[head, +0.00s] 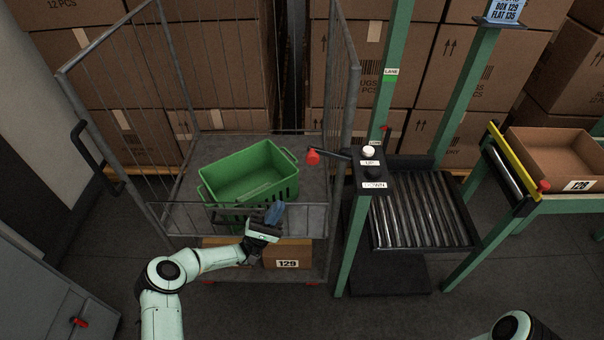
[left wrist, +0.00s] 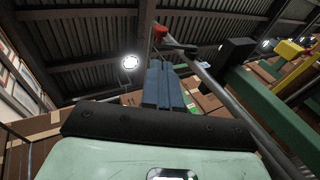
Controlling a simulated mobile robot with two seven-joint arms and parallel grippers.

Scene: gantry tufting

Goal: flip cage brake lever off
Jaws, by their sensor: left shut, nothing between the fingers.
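The wire-sided cage (head: 160,215) stands left of the green gantry frame. A dark lever with a red knob (head: 313,157) sticks out leftward near the cage's right side; I take it for the brake lever. The red knob (left wrist: 160,31) also shows at the top of the left wrist view, beyond the fingertips. My left gripper (head: 275,212) is at the cage's front rail, below and left of the knob and apart from it. Its blue fingers (left wrist: 163,85) are shut and empty. My right gripper is out of the head view; only part of that arm shows at bottom right.
A green crate (head: 205,190) sits in the cage, beside my left gripper. A carton marked 129 (head: 287,254) is under the cage deck. The control box (head: 374,185) and roller bed (head: 425,212) lie to the right. An open carton (head: 560,153) stands at far right.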

